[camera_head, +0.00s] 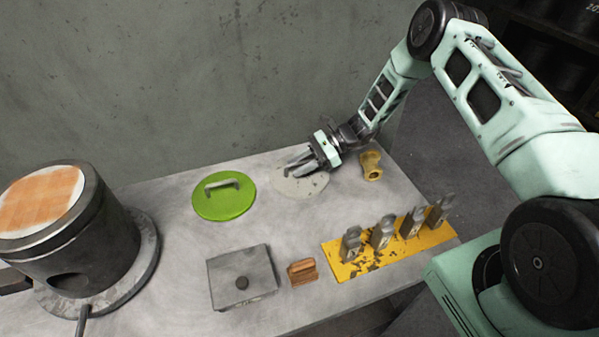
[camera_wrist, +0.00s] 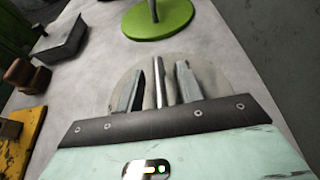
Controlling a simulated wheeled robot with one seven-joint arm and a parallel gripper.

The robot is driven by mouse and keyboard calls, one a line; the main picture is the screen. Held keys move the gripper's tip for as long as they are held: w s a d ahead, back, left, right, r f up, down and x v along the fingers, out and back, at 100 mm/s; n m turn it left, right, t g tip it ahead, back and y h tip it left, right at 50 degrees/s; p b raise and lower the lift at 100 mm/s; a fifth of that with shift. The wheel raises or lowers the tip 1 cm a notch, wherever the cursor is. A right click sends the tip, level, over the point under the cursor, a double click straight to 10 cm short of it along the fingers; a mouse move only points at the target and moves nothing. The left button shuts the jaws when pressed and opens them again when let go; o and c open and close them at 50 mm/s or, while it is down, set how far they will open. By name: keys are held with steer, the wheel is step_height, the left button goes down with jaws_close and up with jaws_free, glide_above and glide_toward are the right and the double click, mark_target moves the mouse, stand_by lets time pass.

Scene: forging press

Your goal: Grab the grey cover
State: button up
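The grey cover (camera_head: 308,186) is a flat, round, speckled disc lying on the grey table near the wall. It also shows in the wrist view (camera_wrist: 208,77), partly hidden behind my gripper. My gripper (camera_head: 303,163) is low over the cover, coming from the upper right. In the wrist view its two fingers (camera_wrist: 158,88) stand apart, with a thin upright grey bar, seemingly the cover's handle (camera_wrist: 158,80), between them. Narrow gaps show on both sides of the bar, so the fingers do not seem to press on it.
A green cover (camera_head: 224,203) with a handle lies left of the grey one, a brass piece (camera_head: 371,166) right. In front are a grey box (camera_head: 228,287), a brown block (camera_head: 302,272) and a yellow plate (camera_head: 350,268) with several metal pieces. A dark cylinder (camera_head: 90,240) stands left.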

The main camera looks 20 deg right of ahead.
jaws_close()
steer(key=shift+r, duration=0.15)
